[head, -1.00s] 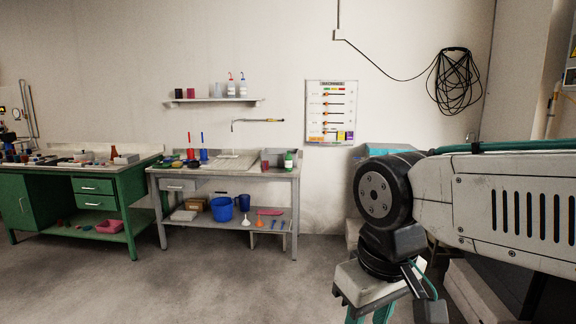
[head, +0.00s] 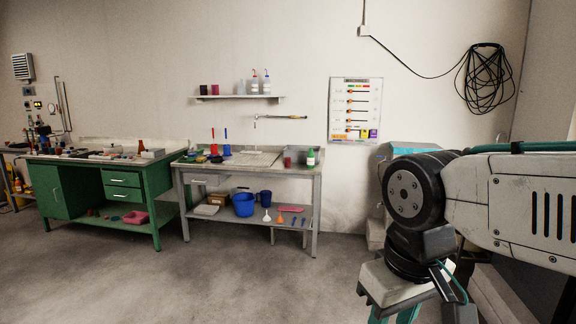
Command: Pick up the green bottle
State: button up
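A small green bottle with a white top (head: 311,158) stands upright at the right end of the grey workbench (head: 262,173). It is small in view, beside a dark red container (head: 288,161). My gripper (head: 394,312) hangs at the bottom right in the foreground, pointing down, with teal parts cut off by the lower edge. It is well apart from the bottle. Its fingertips are out of frame, so I cannot tell whether it is open or shut.
A green workbench (head: 124,178) with tools stands to the left. The grey bench's lower shelf holds a blue bucket (head: 243,204) and small tools. A wall shelf (head: 238,97) carries several bottles. The concrete floor (head: 230,275) in front is clear.

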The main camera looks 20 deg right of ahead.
aim_at(311, 156)
jog(key=z, duration=0.35)
jog(key=i, duration=0.65)
jog(key=z, duration=1.3)
jog(key=i, duration=3.9)
jog(key=u, duration=1.25)
jog(key=i, duration=1)
jog(key=u, duration=0.65)
jog(key=i, duration=0.45)
jog(key=z, duration=0.05)
